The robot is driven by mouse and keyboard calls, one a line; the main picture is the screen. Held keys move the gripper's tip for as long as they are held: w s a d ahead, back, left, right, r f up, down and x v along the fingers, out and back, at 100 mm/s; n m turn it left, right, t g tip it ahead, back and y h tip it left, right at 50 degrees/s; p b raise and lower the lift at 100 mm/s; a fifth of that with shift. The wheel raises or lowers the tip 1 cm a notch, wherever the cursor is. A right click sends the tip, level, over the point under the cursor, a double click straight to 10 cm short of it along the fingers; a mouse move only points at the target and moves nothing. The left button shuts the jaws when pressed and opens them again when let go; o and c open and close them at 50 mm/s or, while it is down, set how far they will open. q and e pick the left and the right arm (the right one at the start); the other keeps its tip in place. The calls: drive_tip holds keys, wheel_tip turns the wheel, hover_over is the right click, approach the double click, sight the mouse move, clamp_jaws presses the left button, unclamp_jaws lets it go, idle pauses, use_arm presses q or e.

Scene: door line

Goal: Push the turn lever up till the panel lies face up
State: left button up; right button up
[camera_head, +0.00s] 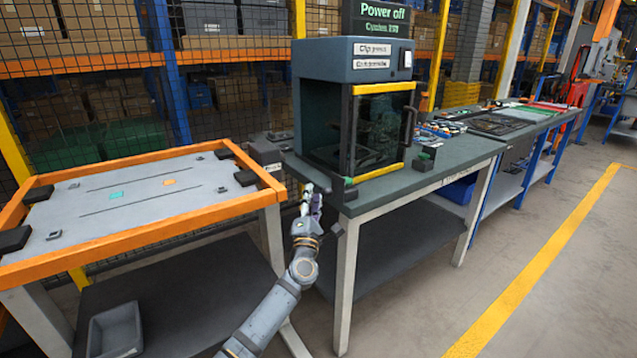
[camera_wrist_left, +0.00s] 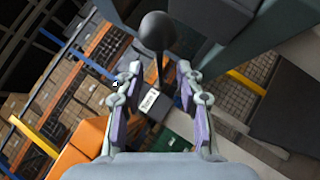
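The grey panel (camera_head: 140,190) lies flat within an orange frame (camera_head: 228,208) on the left stand, with dark lines and teal and orange marks showing on top. In the left wrist view, a lever with a black ball knob (camera_wrist_left: 158,32) rises on a thin rod from a dark block with a white label (camera_wrist_left: 150,103). My left gripper (camera_wrist_left: 157,72) is open, with its fingers apart on either side of the rod. In the head view, my left gripper (camera_head: 312,197) is between the stand and the bench; the lever is not clear there. My right gripper is not in view.
A dark cabinet with a yellow-edged door (camera_head: 385,125) stands on the bench (camera_head: 450,160) close to my left gripper. A sign above it reads "Power off". A grey bin (camera_head: 115,332) sits on the stand's lower shelf. The floor at right is clear.

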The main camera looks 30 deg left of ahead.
sight(314, 183)
use_arm(q)
drive_tip(key=x, duration=0.5)
drive_tip(key=shift+w+a+r+b, duration=0.15)
drive_tip(key=shift+w+b, duration=0.1)
drive_tip(key=shift+b, duration=0.05)
drive_tip(key=shift+c, duration=0.3)
clamp_jaws()
